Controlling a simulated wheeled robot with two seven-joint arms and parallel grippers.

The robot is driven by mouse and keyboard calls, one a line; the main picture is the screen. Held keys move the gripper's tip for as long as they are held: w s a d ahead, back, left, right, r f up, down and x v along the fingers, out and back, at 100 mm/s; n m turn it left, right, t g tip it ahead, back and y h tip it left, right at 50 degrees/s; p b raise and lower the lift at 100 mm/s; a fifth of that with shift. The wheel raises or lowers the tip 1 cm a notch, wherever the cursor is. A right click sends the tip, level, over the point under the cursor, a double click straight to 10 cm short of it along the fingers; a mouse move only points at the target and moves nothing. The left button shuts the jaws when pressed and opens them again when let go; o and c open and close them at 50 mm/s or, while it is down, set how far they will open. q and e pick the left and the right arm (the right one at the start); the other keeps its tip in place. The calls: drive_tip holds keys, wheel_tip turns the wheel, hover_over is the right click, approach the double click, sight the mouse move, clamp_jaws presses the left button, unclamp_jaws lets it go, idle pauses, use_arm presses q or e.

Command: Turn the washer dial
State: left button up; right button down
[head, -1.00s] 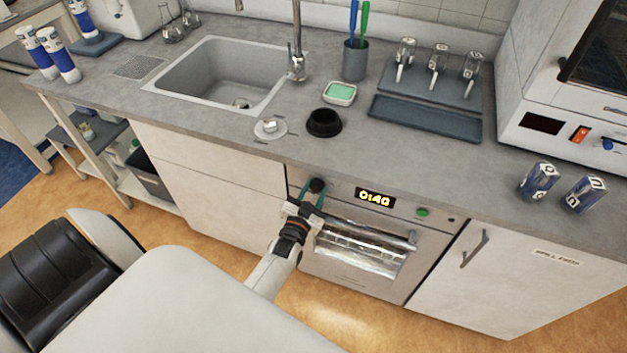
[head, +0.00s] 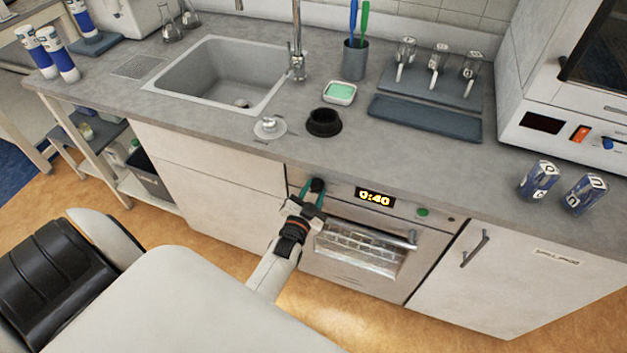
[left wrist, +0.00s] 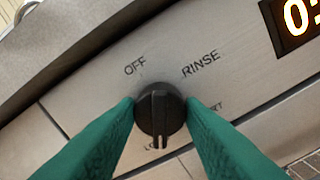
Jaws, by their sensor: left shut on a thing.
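The washer dial (head: 318,184) is a black round knob on the steel front panel of the washer (head: 360,272), below the counter edge. In the left wrist view the dial (left wrist: 160,88) has a raised ridge whose end points down in the picture. The word OFF is at its upper left and RINSE at its upper right. Two lower labels are partly hidden by the fingers. My left gripper (head: 312,193) has green fingers, one on each side of the dial, shut on it; they also show in the left wrist view (left wrist: 161,112). My right gripper is not in view.
The washer's display (head: 375,197) reads 0:40, with a green button (head: 422,212) to its right. A bar handle (head: 370,233) crosses the front below. Above are the counter (head: 215,130) with a sink (head: 222,78), a black ring-shaped holder (head: 323,122) and a green sponge dish (head: 340,92).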

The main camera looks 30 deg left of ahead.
use_arm(q)
drive_tip(key=o, duration=1)
drive_tip(key=b+v, duration=0.1)
drive_tip(key=v, duration=1.1)
drive_tip(key=shift+f, duration=0.1)
drive_tip(key=s+d+f+g+h, duration=0.1)
drive_tip(key=s+d+f+g, duration=0.25)
drive_tip(key=f, duration=0.45)
drive_tip(key=s+d+f+g+h, duration=0.2)
drive_tip(key=s+f, duration=0.2)
drive_tip(key=f, duration=0.4)
drive_tip(key=s+d+f+g+h, duration=0.1)
drive_tip(key=s+d+f+g, duration=0.2)
drive_tip(key=f, duration=0.5)
drive_tip(key=s+f+g, duration=0.2)
drive_tip(key=s+f, duration=0.2)
drive_tip(key=s, duration=0.3)
drive_tip(key=s+a+f+g, duration=0.1)
drive_tip(key=s+f+g, duration=0.2)
drive_tip(key=s, duration=0.4)
drive_tip(key=s+a+f+n+g, duration=0.1)
drive_tip(key=s+f+g, duration=0.2)
drive_tip(key=s, duration=0.5)
drive_tip(key=shift+s+a+f+b, duration=0.15)
drive_tip(key=shift+f+b, duration=0.2)
drive_tip(key=shift+f, duration=0.5)
